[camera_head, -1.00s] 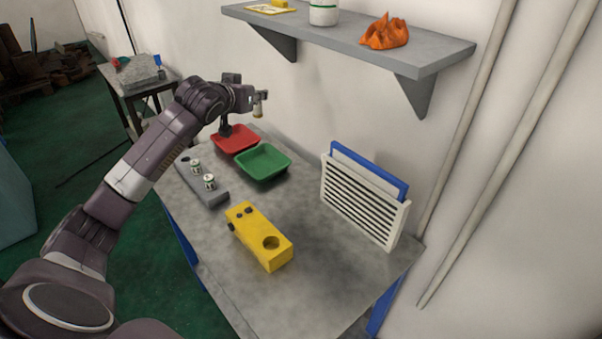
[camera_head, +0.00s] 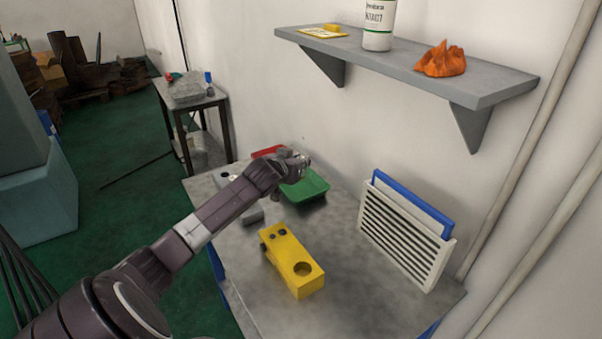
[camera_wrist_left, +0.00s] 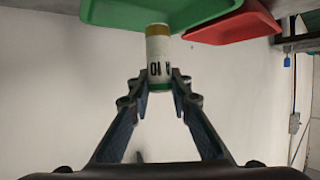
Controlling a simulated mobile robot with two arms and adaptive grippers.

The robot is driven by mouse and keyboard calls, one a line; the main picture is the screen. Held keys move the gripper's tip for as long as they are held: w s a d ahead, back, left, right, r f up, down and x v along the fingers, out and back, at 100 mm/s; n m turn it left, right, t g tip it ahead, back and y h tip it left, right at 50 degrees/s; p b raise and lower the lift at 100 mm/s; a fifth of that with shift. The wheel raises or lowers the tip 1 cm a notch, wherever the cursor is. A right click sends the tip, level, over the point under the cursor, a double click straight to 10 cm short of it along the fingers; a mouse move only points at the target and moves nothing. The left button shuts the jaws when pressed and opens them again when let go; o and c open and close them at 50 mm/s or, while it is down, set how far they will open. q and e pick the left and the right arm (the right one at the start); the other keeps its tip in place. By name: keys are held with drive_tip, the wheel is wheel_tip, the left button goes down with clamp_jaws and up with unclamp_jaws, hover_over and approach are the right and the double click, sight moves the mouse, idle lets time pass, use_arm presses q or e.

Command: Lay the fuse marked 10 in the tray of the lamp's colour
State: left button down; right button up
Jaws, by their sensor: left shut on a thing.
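My left gripper (camera_wrist_left: 160,88) is shut on a white fuse (camera_wrist_left: 158,62) with a gold end and a green band. The fuse's mark reads 10 A, upside down in the left wrist view. In the head view my left gripper (camera_head: 303,164) is at the green tray (camera_head: 314,192), overlapping its back edge; the height between them is hard to judge. The green tray (camera_wrist_left: 150,12) also shows just beyond the fuse in the wrist view. The red tray (camera_head: 266,152) is partly hidden behind my arm. No lit lamp is discernible. My right gripper is out of view.
A yellow block (camera_head: 300,268) with dark knobs and a round hole stands on the grey table (camera_head: 365,285). A grey fuse rack (camera_head: 253,216) is mostly hidden by my arm. A white slotted rack (camera_head: 405,235) stands right. A wall shelf (camera_head: 490,85) overhangs the back.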

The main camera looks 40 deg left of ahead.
use_arm(q)
drive_tip(key=shift+f, duration=2.25)
drive_tip(key=shift+f, duration=0.15)
drive_tip(key=c, duration=1.8)
unclamp_jaws()
drive_tip(key=shift+o, duration=0.2)
drive_tip(key=shift+s, duration=0.1)
drive_tip(key=v, duration=1.2)
